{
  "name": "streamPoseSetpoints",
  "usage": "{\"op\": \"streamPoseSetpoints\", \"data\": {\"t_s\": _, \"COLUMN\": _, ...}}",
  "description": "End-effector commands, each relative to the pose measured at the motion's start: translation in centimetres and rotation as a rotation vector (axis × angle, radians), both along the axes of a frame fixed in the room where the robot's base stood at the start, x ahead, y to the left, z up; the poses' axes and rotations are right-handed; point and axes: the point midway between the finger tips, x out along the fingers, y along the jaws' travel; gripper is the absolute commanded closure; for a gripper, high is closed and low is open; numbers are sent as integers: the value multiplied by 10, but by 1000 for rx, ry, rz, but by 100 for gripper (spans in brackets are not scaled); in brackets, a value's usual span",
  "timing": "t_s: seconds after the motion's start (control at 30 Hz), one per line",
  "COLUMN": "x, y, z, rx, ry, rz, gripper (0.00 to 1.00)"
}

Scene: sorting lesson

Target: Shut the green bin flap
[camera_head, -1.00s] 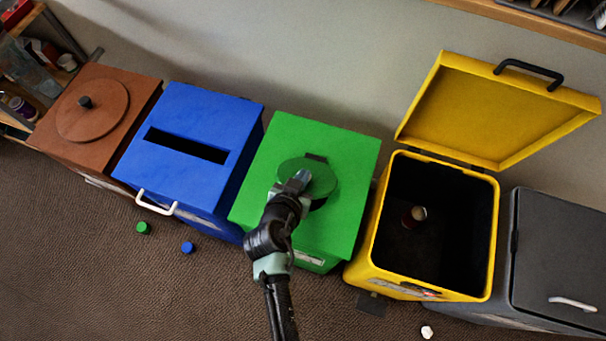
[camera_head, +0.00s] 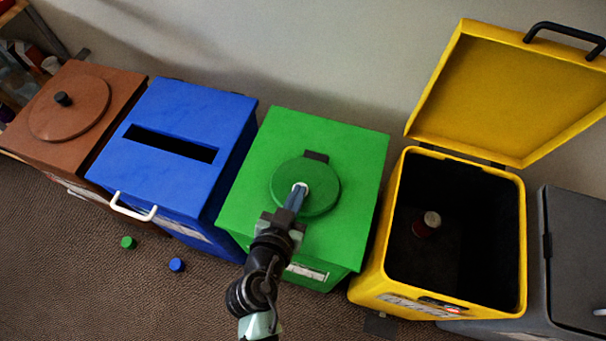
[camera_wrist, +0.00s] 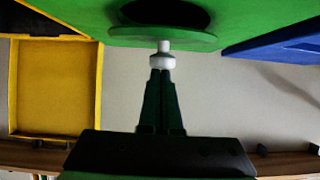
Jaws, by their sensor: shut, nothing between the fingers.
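The green bin (camera_head: 350,190) stands mid-row, its round green flap (camera_head: 325,197) hinged at the back by a dark hinge (camera_head: 316,156). In the head view the flap covers the opening. In the wrist view the flap (camera_wrist: 120,38) shows nearly edge-on, with a dark opening between it and the bin top, so it looks partly raised. A white knob (camera_wrist: 163,58) sits on its outer face. My gripper (camera_head: 298,195) is shut and empty, its fingertips (camera_wrist: 162,72) at the knob; I cannot tell whether they press on it.
The blue bin (camera_head: 190,110) and brown bin (camera_head: 110,75) stand left. The yellow bin (camera_head: 515,230), its lid (camera_head: 500,90) up, holds a can (camera_head: 428,224). A grey bin (camera_head: 575,240) is far right. A green cap (camera_head: 128,242) and blue cap (camera_head: 177,265) lie on the floor.

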Motion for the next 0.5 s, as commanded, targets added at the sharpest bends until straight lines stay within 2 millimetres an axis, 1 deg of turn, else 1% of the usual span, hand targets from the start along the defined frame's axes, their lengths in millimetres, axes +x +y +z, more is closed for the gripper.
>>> {"op": "streamPoseSetpoints", "data": {"t_s": 0.03, "x": -2, "y": 0, "z": -8, "rx": 0, "ry": 0, "rz": -1, "gripper": 100}}
{"op": "streamPoseSetpoints", "data": {"t_s": 0.1, "x": -4, "y": 1, "z": -12, "rx": 1, "ry": 1, "rz": -1, "gripper": 100}}
{"op": "streamPoseSetpoints", "data": {"t_s": 0.5, "x": -11, "y": 4, "z": -27, "rx": 1, "ry": 2, "rz": 0, "gripper": 100}}
